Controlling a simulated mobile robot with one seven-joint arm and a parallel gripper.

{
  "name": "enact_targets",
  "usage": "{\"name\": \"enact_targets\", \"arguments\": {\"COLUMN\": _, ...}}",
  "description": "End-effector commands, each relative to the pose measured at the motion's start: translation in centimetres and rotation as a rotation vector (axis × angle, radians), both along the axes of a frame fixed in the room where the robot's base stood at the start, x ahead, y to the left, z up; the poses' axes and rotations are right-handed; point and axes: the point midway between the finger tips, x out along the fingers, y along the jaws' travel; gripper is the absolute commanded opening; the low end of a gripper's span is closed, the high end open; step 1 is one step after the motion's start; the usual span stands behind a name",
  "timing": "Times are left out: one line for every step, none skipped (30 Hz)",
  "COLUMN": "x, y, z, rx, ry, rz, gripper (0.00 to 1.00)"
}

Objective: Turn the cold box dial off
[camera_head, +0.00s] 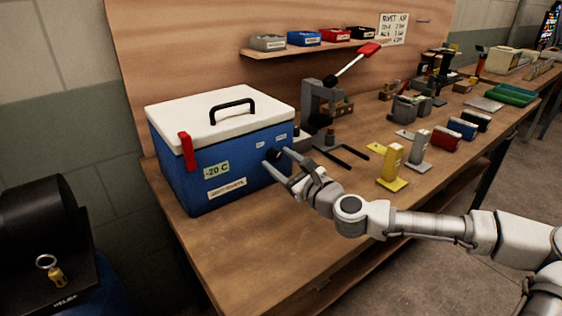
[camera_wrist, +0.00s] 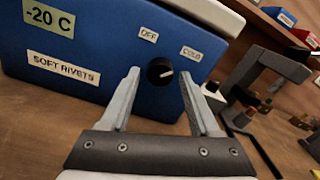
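The cold box (camera_head: 230,155) is blue with a white lid and black handle, standing on the left end of the workbench. Its dial (camera_wrist: 160,72) is a round black knob with a white pointer mark, low on the box's right part. The pointer is aimed to the upper right, toward the COLD label (camera_wrist: 191,53); the OFF label (camera_wrist: 148,33) is above the dial, slightly left. My gripper (camera_wrist: 162,85) is open, with one finger on each side of the dial. I cannot tell whether the fingers touch it. In the head view the dial (camera_head: 273,155) is partly hidden by my gripper.
An arbor press (camera_head: 318,105) with a red-tipped lever stands right of the box. Yellow (camera_head: 391,165) and grey brackets stand on the bench (camera_head: 230,250). A shelf (camera_head: 290,50) with small bins hangs behind. The bench front is clear.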

Motion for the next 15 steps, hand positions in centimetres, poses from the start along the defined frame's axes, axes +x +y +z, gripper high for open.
{"name": "enact_targets", "arguments": {"x": -0.01, "y": -0.01, "z": 0.00, "rx": 0.000, "ry": 0.000, "rz": 0.000, "gripper": 0.52}}
{"name": "enact_targets", "arguments": {"x": -0.02, "y": -0.01, "z": 0.00, "rx": 0.000, "ry": 0.000, "rz": 0.000, "gripper": 0.46}}
{"name": "enact_targets", "arguments": {"x": -0.02, "y": -0.01, "z": 0.00, "rx": 0.000, "ry": 0.000, "rz": 0.000, "gripper": 0.39}}
{"name": "enact_targets", "arguments": {"x": -0.02, "y": -0.01, "z": 0.00, "rx": 0.000, "ry": 0.000, "rz": 0.000, "gripper": 0.34}}
{"name": "enact_targets", "arguments": {"x": -0.02, "y": -0.01, "z": 0.00, "rx": 0.000, "ry": 0.000, "rz": 0.000, "gripper": 0.28}}
{"name": "enact_targets", "arguments": {"x": -0.02, "y": -0.01, "z": 0.01, "rx": 0.000, "ry": 0.000, "rz": 0.000, "gripper": 0.21}}
{"name": "enact_targets", "arguments": {"x": -0.02, "y": -0.01, "z": 0.01, "rx": 0.000, "ry": 0.000, "rz": 0.000, "gripper": 0.15}}
{"name": "enact_targets", "arguments": {"x": -0.03, "y": -0.01, "z": 0.01, "rx": 0.000, "ry": 0.000, "rz": 0.000, "gripper": 0.10}}
{"name": "enact_targets", "arguments": {"x": -0.03, "y": -0.01, "z": 0.01, "rx": 0.000, "ry": 0.000, "rz": 0.000, "gripper": 0.03}}
{"name": "enact_targets", "arguments": {"x": -0.03, "y": -0.01, "z": 0.01, "rx": 0.000, "ry": 0.000, "rz": 0.000, "gripper": 0.00}}
{"name": "enact_targets", "arguments": {"x": -0.03, "y": -0.01, "z": 0.01, "rx": 0.000, "ry": 0.000, "rz": 0.000, "gripper": 0.00}}
{"name": "enact_targets", "arguments": {"x": -0.03, "y": -0.01, "z": 0.00, "rx": 0.000, "ry": 0.000, "rz": 0.000, "gripper": 0.00}}
{"name": "enact_targets", "arguments": {"x": -0.03, "y": -0.01, "z": 0.01, "rx": 0.000, "ry": 0.000, "rz": 0.000, "gripper": 0.00}}
{"name": "enact_targets", "arguments": {"x": -0.03, "y": -0.01, "z": 0.00, "rx": -0.001, "ry": -0.001, "rz": 0.000, "gripper": 0.00}}
{"name": "enact_targets", "arguments": {"x": -0.03, "y": -0.01, "z": 0.01, "rx": -0.002, "ry": -0.001, "rz": 0.000, "gripper": 0.00}}
